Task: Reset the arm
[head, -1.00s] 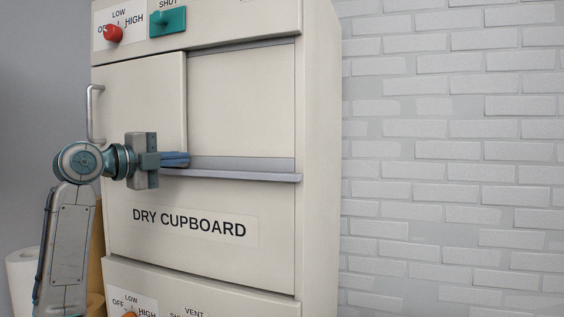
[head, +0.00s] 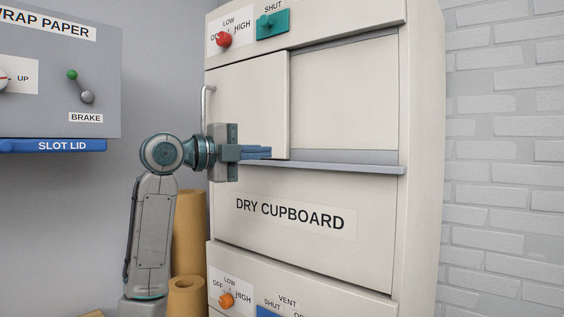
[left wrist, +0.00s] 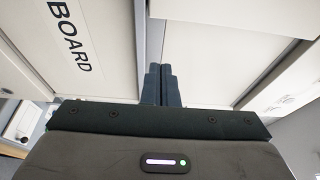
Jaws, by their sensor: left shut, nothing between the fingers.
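My left gripper (head: 262,152) is shut and empty, its blue fingers pointing right in front of the dry cupboard (head: 290,262). In the head view it is near the left end of the cupboard's grey ledge (head: 350,168); I cannot tell whether it touches. In the left wrist view the two fingers (left wrist: 160,84) lie side by side, over the ledge and the pale panels. My left arm rises from the lower left, its elbow raised. My right gripper is in neither view.
The cupboard's sliding door (head: 245,105) has a vertical handle (head: 206,103) at its left. A red knob (head: 223,39) and a teal switch (head: 272,26) are above. Brown paper rolls (head: 189,235) stand behind my arm. A grey wrap paper box (head: 50,80) with a blue slot lid (head: 60,146) is at left.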

